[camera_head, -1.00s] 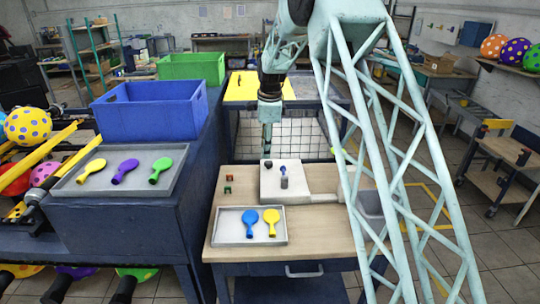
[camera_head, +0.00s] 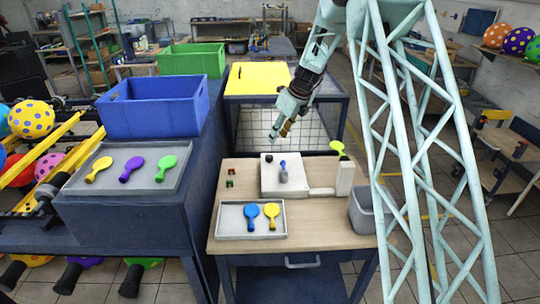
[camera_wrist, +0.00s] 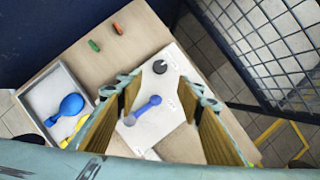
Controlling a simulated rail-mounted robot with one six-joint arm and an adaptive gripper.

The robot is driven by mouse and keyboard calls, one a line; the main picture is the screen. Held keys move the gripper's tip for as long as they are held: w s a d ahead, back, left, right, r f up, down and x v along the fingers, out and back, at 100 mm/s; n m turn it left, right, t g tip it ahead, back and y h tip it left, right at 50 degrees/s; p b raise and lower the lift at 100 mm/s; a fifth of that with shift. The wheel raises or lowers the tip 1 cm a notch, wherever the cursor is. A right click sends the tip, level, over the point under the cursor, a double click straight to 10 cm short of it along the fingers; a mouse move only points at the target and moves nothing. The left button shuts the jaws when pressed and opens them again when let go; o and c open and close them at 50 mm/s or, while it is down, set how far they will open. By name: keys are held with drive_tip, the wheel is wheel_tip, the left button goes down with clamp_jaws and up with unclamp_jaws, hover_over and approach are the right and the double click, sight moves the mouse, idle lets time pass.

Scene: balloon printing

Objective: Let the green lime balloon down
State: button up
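A lime-green balloon (camera_head: 337,147) sits at the top of the white upright post (camera_head: 345,178) at the right end of the white machine. It looks small and limp; the post's top and the balloon's neck are hard to make out. A darker green balloon (camera_head: 167,166) lies on the left tray. My gripper (camera_head: 274,136) is above the back of the machine plate (camera_head: 270,185), left of the lime balloon and apart from it. In the wrist view my gripper (camera_wrist: 160,92) is open and empty above the plate with its blue-ended lever (camera_wrist: 142,108).
A tray (camera_head: 225,226) with a blue and a yellow balloon lies at the table's front. A grey bin (camera_head: 362,212) stands at its right edge. A mesh cage (camera_head: 322,125) with a yellow top is behind. Blue (camera_head: 150,112) and green crates stand left.

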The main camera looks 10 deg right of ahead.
sight(269, 156)
drive_tip(key=shift+b+x, duration=0.55)
drive_tip(key=shift+x, duration=6.4)
drive_tip(key=shift+s+d, duration=0.1)
drive_tip(key=c, duration=0.8)
drive_tip(key=shift+c, duration=0.2)
